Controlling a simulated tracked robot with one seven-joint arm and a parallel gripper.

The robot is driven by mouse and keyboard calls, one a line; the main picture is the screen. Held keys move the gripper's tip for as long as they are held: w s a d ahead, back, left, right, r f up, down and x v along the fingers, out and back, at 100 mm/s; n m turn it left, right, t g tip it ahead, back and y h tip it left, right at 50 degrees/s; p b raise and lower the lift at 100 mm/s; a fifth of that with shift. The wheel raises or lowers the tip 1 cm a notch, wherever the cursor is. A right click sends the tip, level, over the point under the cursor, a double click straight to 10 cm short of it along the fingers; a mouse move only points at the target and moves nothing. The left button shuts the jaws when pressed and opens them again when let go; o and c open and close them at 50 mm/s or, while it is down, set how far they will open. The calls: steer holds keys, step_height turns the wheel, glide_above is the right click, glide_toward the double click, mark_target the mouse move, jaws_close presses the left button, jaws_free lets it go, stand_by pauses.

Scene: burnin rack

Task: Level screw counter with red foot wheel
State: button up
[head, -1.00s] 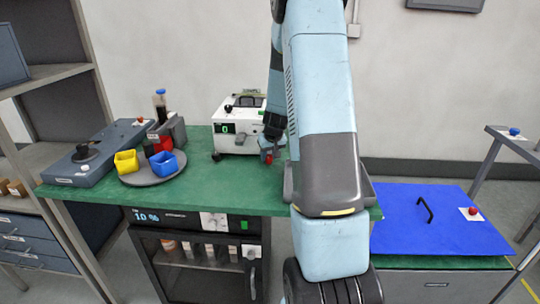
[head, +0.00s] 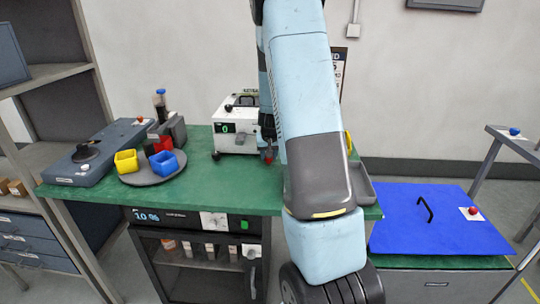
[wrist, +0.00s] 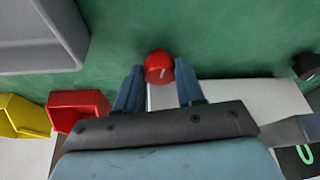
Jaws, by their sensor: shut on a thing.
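The screw counter (head: 246,142) is a white box with a green-lit display (head: 227,128), standing at the back of the green bench. Its red foot wheel (head: 268,155) is at its front right corner. In the wrist view the red wheel (wrist: 159,68) has a pale mark on its face and sits between my fingertips. My gripper (wrist: 158,86) is shut on the wheel, one blue finger on each side. In the head view my gripper (head: 267,138) comes down beside the counter's right side, partly behind my arm.
A grey turntable (head: 152,178) with yellow, red and blue bins stands left on the bench. A grey tray (head: 362,186) is at the right end, partly behind my arm. Red (wrist: 78,105) and yellow (wrist: 20,116) bins show in the wrist view.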

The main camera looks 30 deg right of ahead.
steer(key=o, duration=1)
steer(key=v, duration=1.3)
steer(key=shift+s+r, duration=0.25)
steer(key=shift+r, duration=0.05)
